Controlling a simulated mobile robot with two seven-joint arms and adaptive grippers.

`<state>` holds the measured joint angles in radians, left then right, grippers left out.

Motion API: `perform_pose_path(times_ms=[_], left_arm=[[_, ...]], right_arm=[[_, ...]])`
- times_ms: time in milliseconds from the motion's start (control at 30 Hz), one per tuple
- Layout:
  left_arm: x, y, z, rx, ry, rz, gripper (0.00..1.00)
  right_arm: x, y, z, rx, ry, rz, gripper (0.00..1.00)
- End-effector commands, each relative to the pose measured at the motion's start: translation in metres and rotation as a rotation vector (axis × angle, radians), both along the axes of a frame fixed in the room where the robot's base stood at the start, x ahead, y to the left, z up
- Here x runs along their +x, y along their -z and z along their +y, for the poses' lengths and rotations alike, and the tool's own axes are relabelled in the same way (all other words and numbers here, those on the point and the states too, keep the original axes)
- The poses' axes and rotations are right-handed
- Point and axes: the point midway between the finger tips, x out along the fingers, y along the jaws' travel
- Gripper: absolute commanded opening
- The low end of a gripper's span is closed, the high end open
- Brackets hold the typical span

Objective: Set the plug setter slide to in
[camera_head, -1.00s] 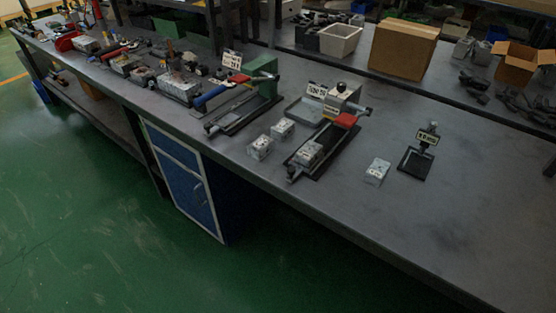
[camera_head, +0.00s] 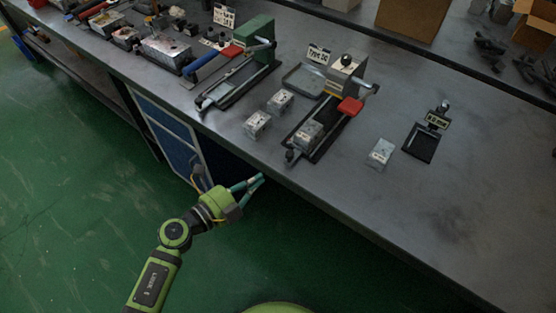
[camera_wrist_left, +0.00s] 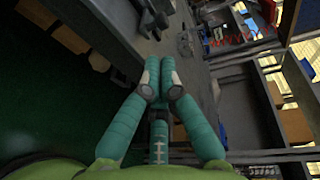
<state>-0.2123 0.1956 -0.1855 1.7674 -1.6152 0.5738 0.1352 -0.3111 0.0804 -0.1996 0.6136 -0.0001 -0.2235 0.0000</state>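A grey fixture with a red handle (camera_head: 350,106) stands on the bench, with a rail and a black knob at its front end. A small metal block (camera_head: 308,133) sits on its rail. Left of it is a green fixture (camera_head: 254,38) with a blue-grip lever and a black frame. The sign lettering is too small to tell surely which one is the plug setter, so its slide position is unclear. My left gripper (camera_head: 262,179) is in front of the bench edge, apart from everything. Its teal fingers meet, empty, in the left wrist view (camera_wrist_left: 154,72). My right gripper is out of view.
Loose metal blocks (camera_head: 257,125) stand left of the grey fixture, and another (camera_head: 380,153) lies to its right. A small black stand (camera_head: 422,142) with a sign is further right. A shallow grey tray (camera_head: 303,80) lies behind. The bench's right front is clear.

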Motion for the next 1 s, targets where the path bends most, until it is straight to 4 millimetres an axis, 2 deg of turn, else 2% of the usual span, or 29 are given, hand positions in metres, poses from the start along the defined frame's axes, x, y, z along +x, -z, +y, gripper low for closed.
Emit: perform_pose_path(times_ms=[33,200,400,1000], left_arm=[[0.010,0.000,-0.009,-0.004,-0.002,-0.002,0.00],[0.034,0.006,-0.034,-0.004,0.000,-0.001,0.00],[0.053,0.011,-0.053,-0.001,-0.001,0.000,0.00],[0.063,0.012,-0.061,-0.001,-0.001,-0.001,0.00]], right_arm=[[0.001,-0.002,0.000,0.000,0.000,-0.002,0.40],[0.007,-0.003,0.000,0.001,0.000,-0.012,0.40],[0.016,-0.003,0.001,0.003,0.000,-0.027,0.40],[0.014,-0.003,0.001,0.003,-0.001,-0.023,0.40]])
